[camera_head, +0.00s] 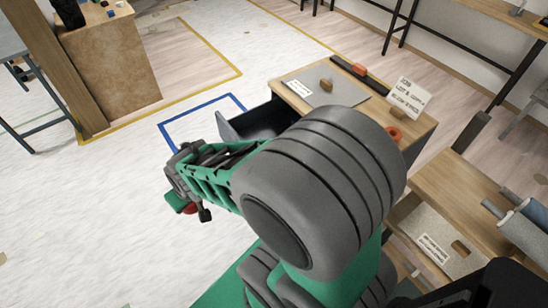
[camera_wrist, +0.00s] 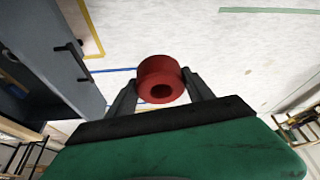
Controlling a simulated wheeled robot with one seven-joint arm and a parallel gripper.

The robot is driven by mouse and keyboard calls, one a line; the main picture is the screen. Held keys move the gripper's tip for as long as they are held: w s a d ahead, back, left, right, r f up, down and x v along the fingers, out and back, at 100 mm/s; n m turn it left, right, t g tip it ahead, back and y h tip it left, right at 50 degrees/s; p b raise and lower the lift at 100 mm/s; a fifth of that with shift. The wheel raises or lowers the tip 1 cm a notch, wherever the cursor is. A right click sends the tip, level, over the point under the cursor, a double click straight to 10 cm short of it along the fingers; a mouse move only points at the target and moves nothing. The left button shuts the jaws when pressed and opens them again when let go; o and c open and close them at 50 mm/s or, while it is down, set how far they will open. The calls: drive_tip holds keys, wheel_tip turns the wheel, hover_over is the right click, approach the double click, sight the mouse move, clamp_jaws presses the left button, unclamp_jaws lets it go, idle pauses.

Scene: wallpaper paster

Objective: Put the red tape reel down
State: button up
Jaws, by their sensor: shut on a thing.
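The red tape reel (camera_wrist: 150,67) is a short red cylinder with a dark hole in its end. In the wrist view my gripper (camera_wrist: 160,84) is shut on it, with a dark finger on either side. In the head view my gripper (camera_head: 184,206) is at the left end of my green and grey arm, and only a small red part of the reel (camera_head: 190,209) shows there. The gripper is left of the drawer cabinet, with pale floor behind it. I cannot tell its height above the floor.
A wooden-topped cabinet (camera_head: 420,122) has an open grey drawer (camera_head: 232,131) on its left side. A grey mat (camera_head: 345,97), a sign card (camera_head: 405,95) and an orange ring (camera_head: 394,135) are on its top. A blue floor outline (camera_head: 190,110) lies by the drawer. Pale floor at left is clear.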

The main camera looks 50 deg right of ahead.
drive_tip(key=s+d+f+m+h+b, duration=0.1)
drive_tip(key=s+d+f+m+b, duration=0.15)
drive_tip(key=d+b, duration=0.55)
drive_tip(key=s+d+f+m+h+b, duration=0.15)
drive_tip(key=d+f+b, duration=0.3)
drive_tip(key=d, duration=0.65)
drive_tip(key=s+d+m+g+b, duration=0.1)
drive_tip(key=s+d+m+b, duration=0.55)
drive_tip(key=s+d, duration=0.8)
drive_tip(key=shift+n+h, duration=0.35)
drive_tip(key=shift+n, duration=0.4)
drive_tip(key=w+d+f+b, duration=0.1)
drive_tip(key=w+f, duration=0.2)
drive_tip(key=w+d+f+b, duration=0.2)
drive_tip(key=w+f, duration=0.1)
drive_tip(key=f, duration=0.1)
drive_tip(key=w+d+f+b, duration=0.1)
drive_tip(key=w+d+f, duration=0.1)
drive_tip(key=w+f, duration=0.1)
drive_tip(key=shift+w+d+f+b, duration=0.15)
drive_tip(key=shift+w+b, duration=0.1)
drive_tip(key=shift+b, duration=0.1)
drive_tip(key=f, duration=0.3)
drive_tip(key=shift+w+d+b, duration=0.1)
drive_tip(key=shift+w+b, duration=0.1)
drive_tip(key=shift+b, duration=0.2)
drive_tip(key=shift+f, duration=0.2)
drive_tip(key=shift+f, duration=0.1)
